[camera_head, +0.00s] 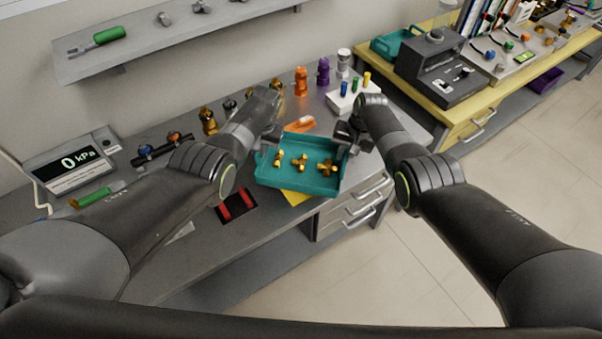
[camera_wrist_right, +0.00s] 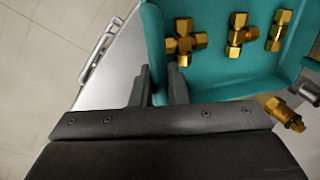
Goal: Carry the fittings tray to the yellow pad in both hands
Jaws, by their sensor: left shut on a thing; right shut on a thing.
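The teal fittings tray (camera_head: 298,184) holds three brass fittings and is between my two grippers in the head view. My right gripper (camera_head: 347,142) is shut on the tray's right wall. In the right wrist view its fingers (camera_wrist_right: 162,88) straddle the wall of the tray (camera_wrist_right: 215,82). My left gripper (camera_head: 266,147) is shut on the tray's left wall, with its fingertips mostly hidden. The yellow pad (camera_head: 295,198) shows as a small corner below the tray's near edge; the tray hides the rest. I cannot tell whether the tray touches it.
An orange piece (camera_head: 299,124) lies just behind the tray. A dark mat with red parts (camera_head: 236,207) lies to its left. A pressure gauge box (camera_head: 72,162) stands far left. A white block with coloured pegs (camera_head: 345,100) stands behind my right gripper. Drawers (camera_head: 352,205) are at the bench's right end.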

